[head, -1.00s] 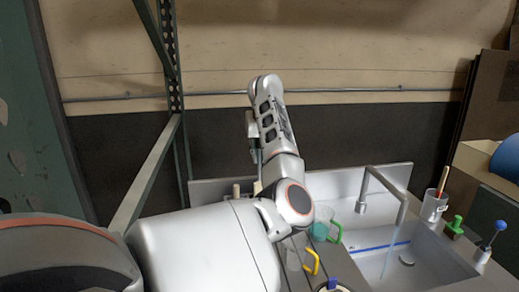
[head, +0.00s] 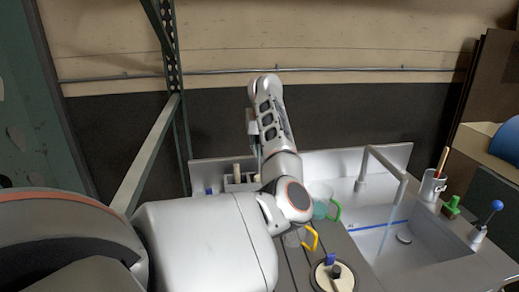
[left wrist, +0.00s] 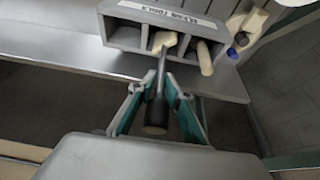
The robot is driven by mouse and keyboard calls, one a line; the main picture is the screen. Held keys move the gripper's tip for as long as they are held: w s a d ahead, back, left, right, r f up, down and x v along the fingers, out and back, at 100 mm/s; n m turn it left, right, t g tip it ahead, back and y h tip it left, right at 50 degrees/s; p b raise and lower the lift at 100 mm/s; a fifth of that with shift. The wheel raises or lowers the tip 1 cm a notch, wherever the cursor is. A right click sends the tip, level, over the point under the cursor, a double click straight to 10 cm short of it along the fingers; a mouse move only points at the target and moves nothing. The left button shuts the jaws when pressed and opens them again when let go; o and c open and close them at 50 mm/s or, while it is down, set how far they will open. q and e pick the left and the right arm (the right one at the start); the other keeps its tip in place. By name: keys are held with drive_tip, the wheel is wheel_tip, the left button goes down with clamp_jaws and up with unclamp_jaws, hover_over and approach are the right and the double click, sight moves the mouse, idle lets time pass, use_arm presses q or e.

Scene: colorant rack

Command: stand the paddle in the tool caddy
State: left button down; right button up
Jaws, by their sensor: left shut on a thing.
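My left gripper (left wrist: 157,92) shows in the left wrist view with its teal fingers closed on the dark handle of the paddle (left wrist: 161,72). The paddle's pale head points away from the gripper and overlaps the middle compartment of the grey tool caddy (left wrist: 124,35); I cannot tell whether it is inside or above it. The caddy has a label strip and a row of compartments. In the head view the caddy (head: 233,187) stands behind my left arm, partly hidden. The paddle is mostly hidden by the arm there. My right gripper is not in view.
A pale-handled tool (left wrist: 205,58) is at the caddy's right compartment. Right of my arm are a cup with a green handle (head: 334,211), a cup with a yellow handle (head: 311,237) and a round lidded container (head: 323,279). A sink with a faucet (head: 384,157) lies further right.

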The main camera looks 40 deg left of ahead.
use_arm(q)
drive_tip(key=c, duration=1.8)
unclamp_jaws()
drive_tip(key=shift+o, duration=0.2)
drive_tip(key=shift+r, duration=0.1)
drive_tip(key=v, duration=1.2)
